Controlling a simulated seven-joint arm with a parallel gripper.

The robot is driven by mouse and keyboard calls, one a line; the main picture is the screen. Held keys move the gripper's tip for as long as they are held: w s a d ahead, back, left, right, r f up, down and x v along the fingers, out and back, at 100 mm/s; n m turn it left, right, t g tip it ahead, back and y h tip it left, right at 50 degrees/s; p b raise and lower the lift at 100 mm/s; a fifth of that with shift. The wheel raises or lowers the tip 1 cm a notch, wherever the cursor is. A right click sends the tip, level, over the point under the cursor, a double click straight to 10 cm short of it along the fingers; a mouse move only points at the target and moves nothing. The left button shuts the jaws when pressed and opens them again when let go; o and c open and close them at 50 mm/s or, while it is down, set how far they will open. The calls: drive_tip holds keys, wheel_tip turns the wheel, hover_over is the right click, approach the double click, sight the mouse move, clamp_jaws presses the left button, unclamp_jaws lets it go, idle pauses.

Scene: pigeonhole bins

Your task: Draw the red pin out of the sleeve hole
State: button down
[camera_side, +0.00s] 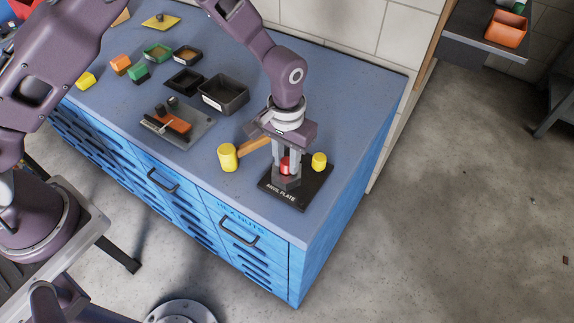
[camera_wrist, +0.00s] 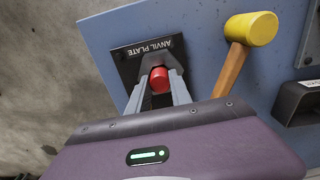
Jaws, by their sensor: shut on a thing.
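The red pin (camera_side: 285,166) stands upright at the grey sleeve (camera_side: 287,183) on the black anvil plate (camera_side: 312,188). My gripper (camera_side: 288,168) points down over the plate, with its fingers on either side of the pin. It is shut on the pin. In the wrist view, the rounded red end of the pin (camera_wrist: 158,78) shows between my fingers (camera_wrist: 158,92), with the lettered anvil plate (camera_wrist: 127,62) beyond. The sleeve is mostly hidden there. How deep the pin sits in the hole cannot be told.
A mallet with a yellow head (camera_side: 228,157) lies close left of my gripper. A yellow piece (camera_side: 319,161) stands at the plate's right. Dark bins (camera_side: 225,95) and a grey tray (camera_side: 178,126) lie further left. The bench edge is near the plate.

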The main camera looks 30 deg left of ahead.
sight(287, 161)
drive_tip(key=shift+r, duration=0.2)
drive_tip(key=shift+r, duration=2.8)
